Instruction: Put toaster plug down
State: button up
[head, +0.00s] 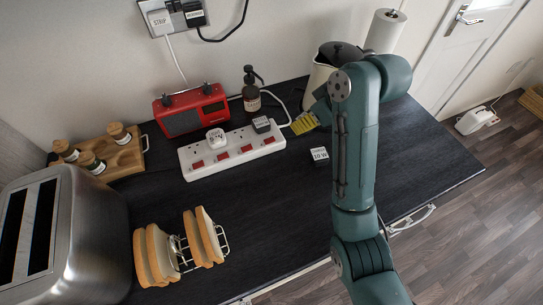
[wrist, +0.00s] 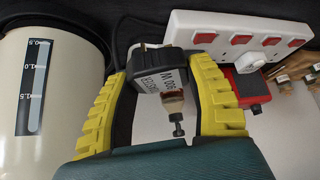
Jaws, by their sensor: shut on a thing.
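My gripper (wrist: 160,75) has yellow fingers, closed on a dark plug (wrist: 150,68) with a white label. The label reads about 900 W and its first word looks like toaster. In the head view my gripper (head: 303,123) is just right of the power strip's right end. A dark plug with a pale label (head: 262,125) shows over that end of the strip. I cannot tell from the head view whether it is the held one. The steel toaster (head: 78,235) stands at the lower left.
The white power strip (head: 226,152) carries a white plug (head: 216,138). Behind are a red radio (head: 190,109), a soap bottle (head: 251,97) and a kettle (head: 318,77). A 10 W labelled plug (head: 319,155) lies on the dark counter.

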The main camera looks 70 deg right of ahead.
notch_tip(320, 180, down, 9)
dwell(0.3)
jog(key=shift+f, duration=0.15)
jog(key=o, duration=1.1)
jog(key=shift+r, duration=0.2)
jog(key=p+v, duration=0.4)
jog(key=v, duration=0.8)
jog(key=shift+p, duration=0.35)
